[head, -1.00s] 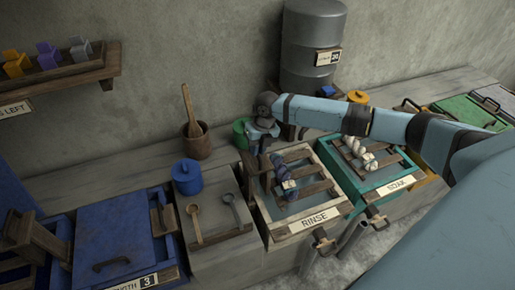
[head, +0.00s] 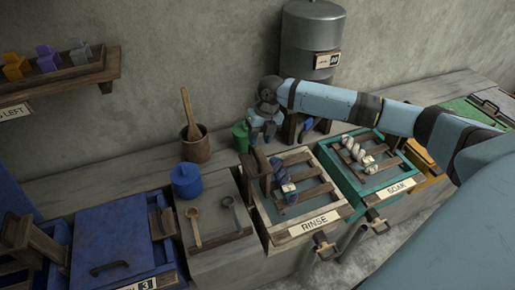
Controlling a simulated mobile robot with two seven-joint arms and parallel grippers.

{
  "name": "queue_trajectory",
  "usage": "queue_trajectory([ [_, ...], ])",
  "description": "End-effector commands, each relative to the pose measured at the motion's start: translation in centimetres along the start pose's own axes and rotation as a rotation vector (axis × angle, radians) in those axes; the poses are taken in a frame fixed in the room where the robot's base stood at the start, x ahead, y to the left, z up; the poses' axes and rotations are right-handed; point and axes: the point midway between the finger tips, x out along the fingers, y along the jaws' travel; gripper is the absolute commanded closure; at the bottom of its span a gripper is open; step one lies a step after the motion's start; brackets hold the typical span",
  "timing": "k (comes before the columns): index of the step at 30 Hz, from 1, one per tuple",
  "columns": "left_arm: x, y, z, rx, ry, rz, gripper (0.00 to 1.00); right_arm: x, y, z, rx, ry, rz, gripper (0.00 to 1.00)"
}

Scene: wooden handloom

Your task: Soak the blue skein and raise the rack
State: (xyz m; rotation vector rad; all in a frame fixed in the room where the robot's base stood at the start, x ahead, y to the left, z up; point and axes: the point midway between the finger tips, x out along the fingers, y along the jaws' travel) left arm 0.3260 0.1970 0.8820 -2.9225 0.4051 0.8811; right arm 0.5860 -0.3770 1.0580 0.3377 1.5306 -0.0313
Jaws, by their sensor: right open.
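A white skein (head: 352,151) lies on the slats in the teal-rimmed SOAK tray (head: 349,189). My right gripper (head: 263,138) is open and empty. It is above the far left end of the RINSE tray, near a dark upright wooden piece (head: 257,164), apart from the blue skein. I cannot tell how high either rack sits. My left gripper is out of view.
A green pot (head: 240,136) stands just left of my gripper. A metal drum (head: 311,40), a mortar (head: 196,147) and a blue lidded jar (head: 186,180) stand on the bench. A blue box (head: 110,235) is at left. My right arm spans over the SOAK tray's far side.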

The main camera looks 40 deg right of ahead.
Motion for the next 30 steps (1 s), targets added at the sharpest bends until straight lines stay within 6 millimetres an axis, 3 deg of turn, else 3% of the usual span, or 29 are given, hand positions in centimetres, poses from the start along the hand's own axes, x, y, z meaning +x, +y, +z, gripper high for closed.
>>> queue_trajectory([
  [6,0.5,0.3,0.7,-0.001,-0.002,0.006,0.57,-4.9,0.0,0.0,-0.001,-0.003,0.0,0.6],
  [12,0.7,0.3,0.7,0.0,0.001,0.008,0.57,-7.9,0.0,0.0,-0.001,-0.002,0.0,0.6],
  [18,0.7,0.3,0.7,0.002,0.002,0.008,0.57,-8.8,0.0,0.0,-0.001,-0.001,0.0,0.6],
  [30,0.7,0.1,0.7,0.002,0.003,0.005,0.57,-8.8,0.0,0.0,0.0,-0.001,0.0,0.6],
])
